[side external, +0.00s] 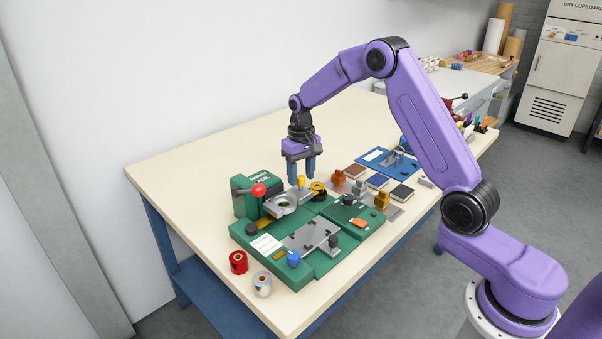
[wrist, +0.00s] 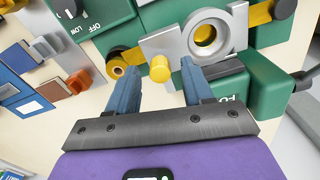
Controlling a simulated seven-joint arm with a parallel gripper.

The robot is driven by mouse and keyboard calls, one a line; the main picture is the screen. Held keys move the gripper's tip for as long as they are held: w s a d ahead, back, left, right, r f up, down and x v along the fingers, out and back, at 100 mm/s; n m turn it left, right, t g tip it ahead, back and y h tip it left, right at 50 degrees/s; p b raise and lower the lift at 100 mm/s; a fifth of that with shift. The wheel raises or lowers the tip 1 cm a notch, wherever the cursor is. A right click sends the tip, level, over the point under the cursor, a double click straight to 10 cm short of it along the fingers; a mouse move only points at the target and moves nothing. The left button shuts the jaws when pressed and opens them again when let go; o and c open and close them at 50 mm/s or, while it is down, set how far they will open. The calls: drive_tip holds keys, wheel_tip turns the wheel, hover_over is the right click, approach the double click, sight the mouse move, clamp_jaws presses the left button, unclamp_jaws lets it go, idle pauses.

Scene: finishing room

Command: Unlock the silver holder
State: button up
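A silver holder (side external: 284,204) with a round ring sits on the green foil machine (side external: 243,202). In the wrist view the holder (wrist: 180,45) is a flat silver plate with the ring toward the right and a yellow knob (wrist: 159,68) on its near edge. The knob (side external: 301,181) also shows in the side view. My gripper (side external: 301,182) points down over the knob. In the wrist view my gripper (wrist: 158,72) has its two blue fingers apart, with the knob in the gap and space visible on both sides. Whether the fingertips reach below the knob's top is unclear.
A lever with a red ball (side external: 258,190) stands left of the holder. A yellow spool (side external: 318,187) is close on the right. Orange, silver and yellow handled tools (side external: 359,188) stand farther right. Red (side external: 238,262) and silver (side external: 262,284) rolls stand at the table's front.

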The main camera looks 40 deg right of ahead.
sight(301, 177)
wheel_tip(301, 177, up, 17)
drive_tip(key=shift+r, duration=0.2)
idle(0.7)
drive_tip(key=s+a+f+n, duration=0.2)
drive_tip(key=s+a+n, duration=0.5)
drive_tip(key=s+a, duration=0.75)
drive_tip(key=s+d+f+n, duration=0.1)
drive_tip(key=s+f+n, duration=0.1)
drive_tip(key=s, duration=0.6)
drive_tip(key=s+d+f+n, duration=0.2)
drive_tip(key=s+n, duration=0.1)
drive_tip(key=s, duration=0.6)
drive_tip(key=s+d+f+n, duration=0.1)
drive_tip(key=s+f+n, duration=0.1)
drive_tip(key=s, duration=0.6)
drive_tip(key=shift+s+d+f+n, duration=0.25)
drive_tip(key=shift+s+d+n, duration=0.05)
drive_tip(key=shift+s, duration=0.05)
